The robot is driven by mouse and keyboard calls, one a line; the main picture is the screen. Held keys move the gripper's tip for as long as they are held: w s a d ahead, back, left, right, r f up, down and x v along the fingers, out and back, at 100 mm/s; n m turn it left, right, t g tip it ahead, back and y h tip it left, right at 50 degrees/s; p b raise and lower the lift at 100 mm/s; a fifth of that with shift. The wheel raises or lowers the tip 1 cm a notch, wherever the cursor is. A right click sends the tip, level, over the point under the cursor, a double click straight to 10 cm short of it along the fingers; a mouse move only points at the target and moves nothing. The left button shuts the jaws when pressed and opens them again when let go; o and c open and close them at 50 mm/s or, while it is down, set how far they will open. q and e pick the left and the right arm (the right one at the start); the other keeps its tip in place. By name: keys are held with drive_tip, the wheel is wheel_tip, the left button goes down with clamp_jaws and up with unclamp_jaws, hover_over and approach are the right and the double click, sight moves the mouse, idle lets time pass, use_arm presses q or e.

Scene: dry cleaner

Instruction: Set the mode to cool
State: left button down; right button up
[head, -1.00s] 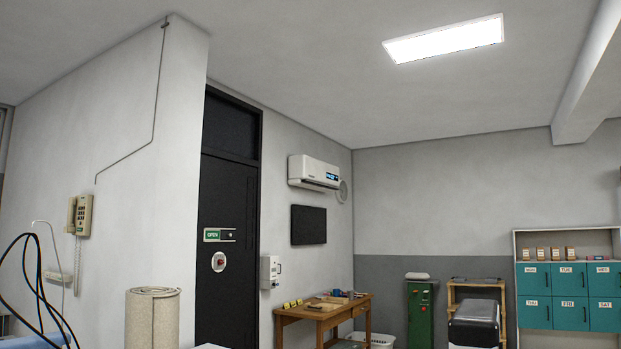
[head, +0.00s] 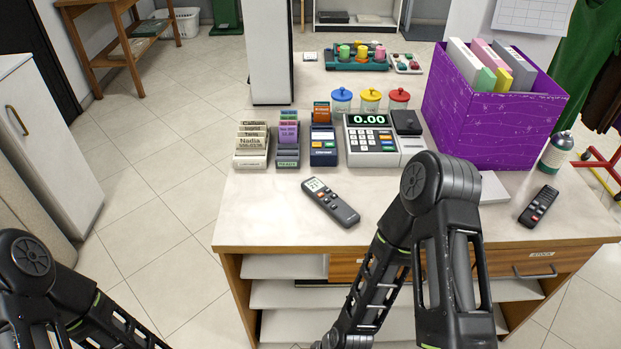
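A dark grey remote (head: 330,202) with a light display at its upper end and several buttons, some orange, lies on the counter (head: 270,218) near its front edge, left of my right arm. A second, black remote (head: 538,205) with small buttons lies at the right of the counter. The text on both is too small to read. My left arm shows at the lower left and my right arm in front of the counter, both apart from the remotes. Neither gripper shows. The air conditioner is outside the present view.
A cash register (head: 372,142), card holders (head: 252,150), lidded jars (head: 370,100) and a purple box (head: 490,125) of folders stand behind the remotes. A spray bottle (head: 556,152) stands at the right. The counter around the grey remote is clear.

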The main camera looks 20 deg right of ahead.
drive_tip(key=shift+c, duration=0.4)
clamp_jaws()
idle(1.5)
